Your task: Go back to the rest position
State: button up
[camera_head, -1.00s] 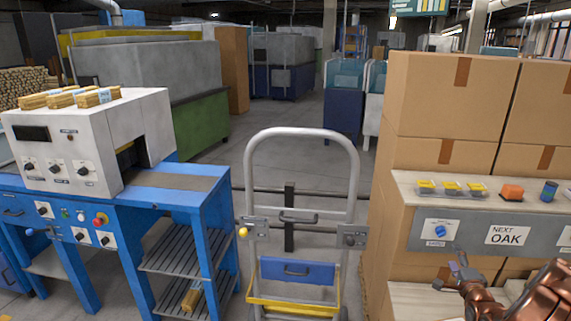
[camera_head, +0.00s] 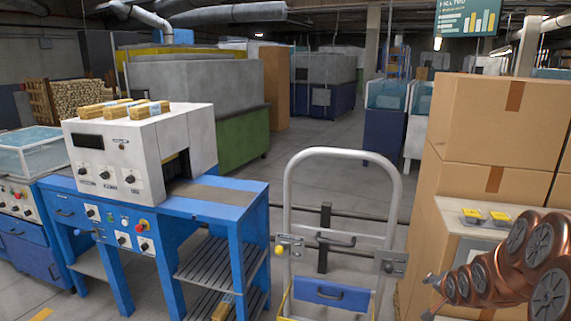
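My gripper (camera_head: 431,296) is at the lower right, at the end of my copper-coloured arm. It is small in view, in front of the cardboard boxes and apart from the hand truck. I see nothing held in it, but its fingers are too small to read as open or shut.
A blue-and-white machine (camera_head: 140,150) with wooden blocks (camera_head: 122,108) on top stands at left. A grey hand truck (camera_head: 343,155) with a blue panel stands in the middle. Stacked cardboard boxes (camera_head: 495,115) fill the right. Open floor (camera_head: 325,140) lies behind the truck.

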jog(key=s+a+r+n+g+y, duration=0.1)
jog(key=s+a+r+n+g, duration=0.1)
jog(key=s+a, duration=0.6)
jog(key=s+a+r+n+g, duration=0.2)
jog(key=s+a+n+g, duration=0.3)
jog(key=s, duration=1.2)
jog(key=s+a+r+n+g+y, duration=0.1)
jog(key=s+a+r+n+g, duration=0.2)
jog(key=s+a, duration=1)
jog(key=shift+a+n+y, duration=0.15)
jog(key=shift+n+y, duration=0.15)
jog(key=shift+n, duration=0.2)
jog(key=shift+s+r, duration=0.1)
